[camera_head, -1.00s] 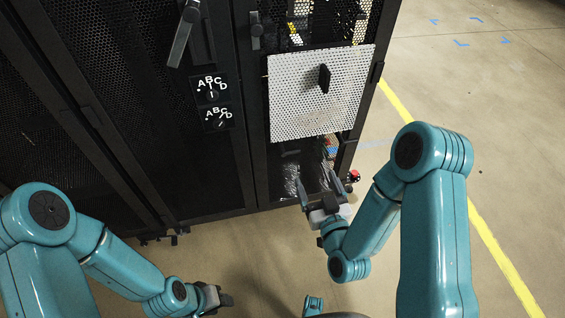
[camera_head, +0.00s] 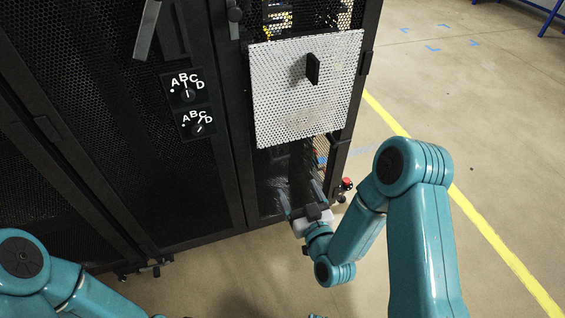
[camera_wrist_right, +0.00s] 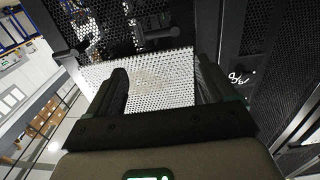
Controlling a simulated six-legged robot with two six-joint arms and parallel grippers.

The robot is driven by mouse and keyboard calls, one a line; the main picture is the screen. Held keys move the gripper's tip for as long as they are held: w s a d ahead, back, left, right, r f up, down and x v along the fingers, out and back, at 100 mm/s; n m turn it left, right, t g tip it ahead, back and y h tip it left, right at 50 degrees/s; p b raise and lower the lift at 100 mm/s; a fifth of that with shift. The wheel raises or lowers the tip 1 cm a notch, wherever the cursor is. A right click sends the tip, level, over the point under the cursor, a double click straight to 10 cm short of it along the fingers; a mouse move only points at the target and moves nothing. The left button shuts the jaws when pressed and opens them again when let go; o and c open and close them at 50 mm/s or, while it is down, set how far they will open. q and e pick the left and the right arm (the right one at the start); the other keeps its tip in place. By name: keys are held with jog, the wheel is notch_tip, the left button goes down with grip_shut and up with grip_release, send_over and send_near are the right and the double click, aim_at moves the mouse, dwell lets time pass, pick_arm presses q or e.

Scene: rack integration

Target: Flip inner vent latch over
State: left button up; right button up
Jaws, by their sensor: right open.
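A white perforated vent panel (camera_head: 275,105) with a black upright handle (camera_head: 312,68) covers part of the rack's right bay. Small dark latch-like parts sit around it, one on the frame at upper left (camera_head: 235,14) and one at its lower right (camera_head: 333,138). I cannot tell which is the inner vent latch. My right gripper (camera_head: 302,194) is open and empty below the panel, in front of the bay's lower part. In the right wrist view the panel (camera_wrist_right: 150,75) shows between and beyond the open fingers. My left gripper is out of view; only its arm shows at lower left.
Black mesh rack doors (camera_head: 120,130) fill the left, with two lettered dials (camera_head: 188,93) and a long handle (camera_head: 147,28). A red knob (camera_head: 346,184) sits at the rack's lower right corner. Open floor with a yellow line (camera_head: 480,240) lies to the right.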

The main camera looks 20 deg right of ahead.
aim_at(281, 157)
jog(key=w, duration=0.8)
jog(key=w+b, duration=0.1)
jog(key=w, duration=0.2)
jog(key=shift+w+a, duration=0.25)
jog(key=shift+w, duration=0.15)
jog(key=shift+d, duration=0.1)
jog(key=c, duration=0.9)
